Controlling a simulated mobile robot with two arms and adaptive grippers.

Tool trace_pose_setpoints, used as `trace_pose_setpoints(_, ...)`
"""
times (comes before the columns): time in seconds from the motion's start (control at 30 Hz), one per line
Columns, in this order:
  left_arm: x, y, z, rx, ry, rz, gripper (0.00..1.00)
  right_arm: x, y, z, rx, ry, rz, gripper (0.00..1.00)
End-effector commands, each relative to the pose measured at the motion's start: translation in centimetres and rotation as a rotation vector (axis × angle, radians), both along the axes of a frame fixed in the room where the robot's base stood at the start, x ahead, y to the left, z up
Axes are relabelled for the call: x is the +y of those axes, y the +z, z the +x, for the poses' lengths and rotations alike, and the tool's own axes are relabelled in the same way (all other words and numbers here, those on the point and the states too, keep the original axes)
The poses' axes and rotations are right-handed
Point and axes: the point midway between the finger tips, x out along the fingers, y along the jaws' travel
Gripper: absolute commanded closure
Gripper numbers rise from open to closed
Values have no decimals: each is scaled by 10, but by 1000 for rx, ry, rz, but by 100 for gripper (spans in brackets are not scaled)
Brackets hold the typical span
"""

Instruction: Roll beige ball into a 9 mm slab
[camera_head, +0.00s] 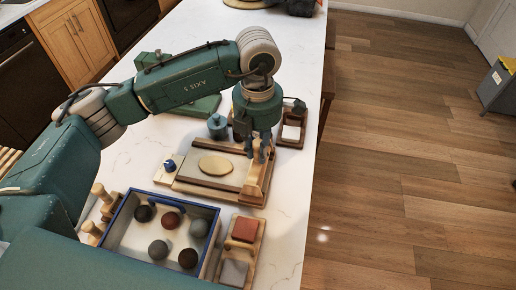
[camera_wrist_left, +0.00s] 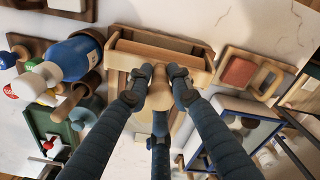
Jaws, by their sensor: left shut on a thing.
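The beige clay (camera_head: 216,164) lies as a flat oval slab on the grey bed of a wooden rolling board (camera_head: 190,188). My left gripper (camera_head: 261,155) is over the right end of that board, to the right of the slab. In the left wrist view my left gripper (camera_wrist_left: 159,95) is shut on a light wooden part that looks like a handle or roller end, beside a wooden trough (camera_wrist_left: 160,48). The gripper hides much of the held part. I cannot read the slab's thickness. My right gripper is not in view.
A blue-rimmed tray (camera_head: 128,250) with several dark and grey balls stands in front of the board. A wooden holder with a red block (camera_head: 245,229) and a grey block is to its right. A teal pot (camera_head: 217,126) stands behind. The table's right edge is close.

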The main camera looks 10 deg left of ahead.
Motion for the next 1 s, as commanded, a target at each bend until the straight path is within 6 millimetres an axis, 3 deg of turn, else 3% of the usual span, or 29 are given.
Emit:
trace_pose_setpoints(0.03,0,-1,0,-1,0,0,100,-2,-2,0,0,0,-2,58)
trace_pose_setpoints(0.07,0,0,0,-1,0,0,78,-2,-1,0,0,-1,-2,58)
trace_pose_setpoints(0.17,0,0,0,-1,0,-1,58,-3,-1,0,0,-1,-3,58)
trace_pose_setpoints(0.57,0,7,1,-2,0,-1,57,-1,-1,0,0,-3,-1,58)
trace_pose_setpoints(1.0,0,92,1,-4,1,0,57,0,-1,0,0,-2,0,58)
